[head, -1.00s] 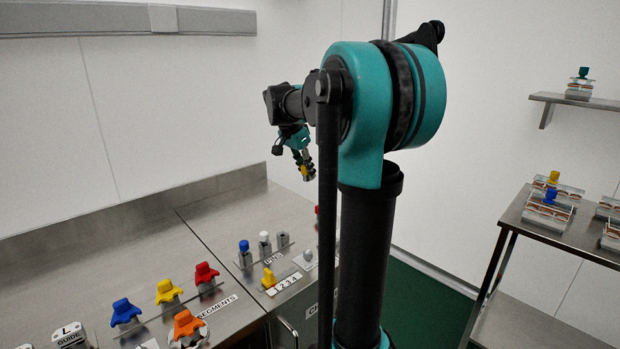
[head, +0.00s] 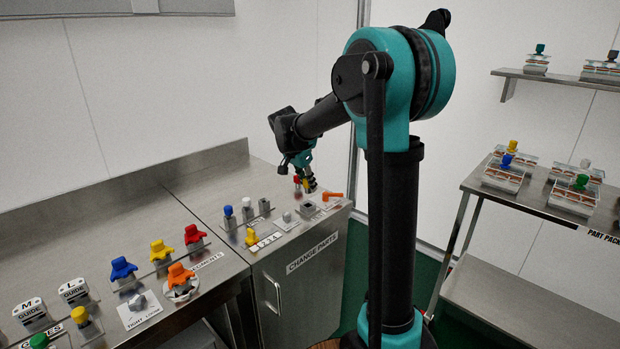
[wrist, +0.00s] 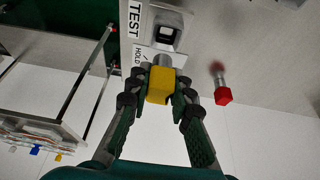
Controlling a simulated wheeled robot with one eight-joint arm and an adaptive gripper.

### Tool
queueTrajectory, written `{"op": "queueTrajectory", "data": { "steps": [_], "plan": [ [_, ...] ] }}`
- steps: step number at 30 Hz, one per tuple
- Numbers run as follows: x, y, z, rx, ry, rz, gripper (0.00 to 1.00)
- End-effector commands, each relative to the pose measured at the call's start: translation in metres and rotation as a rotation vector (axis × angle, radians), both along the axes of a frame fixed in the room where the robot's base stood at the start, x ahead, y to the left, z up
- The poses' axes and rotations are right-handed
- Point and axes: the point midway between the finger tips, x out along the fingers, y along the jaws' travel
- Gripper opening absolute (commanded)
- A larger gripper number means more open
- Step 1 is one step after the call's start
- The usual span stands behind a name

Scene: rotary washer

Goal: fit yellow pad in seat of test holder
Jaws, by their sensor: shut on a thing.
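My gripper (head: 309,186) is above the right end of the steel bench. In the wrist view my gripper (wrist: 158,88) is shut on the yellow pad (wrist: 160,86), a yellow block with a grey end pointing away from me. The test holder (wrist: 167,37), a pale block with a dark square seat, lies just beyond the pad, by a label reading TEST HOLD. The holder (head: 308,208) is also in the head view, just below the gripper. The pad looks apart from the seat, but the exact gap cannot be told.
A red-topped pin (wrist: 223,95) stands beside the holder. An orange handle (head: 333,195) lies right of it. Blue (head: 229,211) and white (head: 246,201) pins and a yellow piece (head: 251,237) stand to the left. A shelf table (head: 545,205) stands at the right.

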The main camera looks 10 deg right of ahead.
Motion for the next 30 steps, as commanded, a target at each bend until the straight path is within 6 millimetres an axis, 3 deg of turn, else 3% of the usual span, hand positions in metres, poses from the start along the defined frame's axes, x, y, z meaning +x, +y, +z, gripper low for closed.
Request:
{"op": "queueTrajectory", "data": {
  "steps": [16,30],
  "plan": [
    [0.000,0.000,-0.046,0.000,0.000,0.000,0.00],
    [0.000,0.000,-0.055,0.002,0.001,-0.001,0.00]
  ]
}}
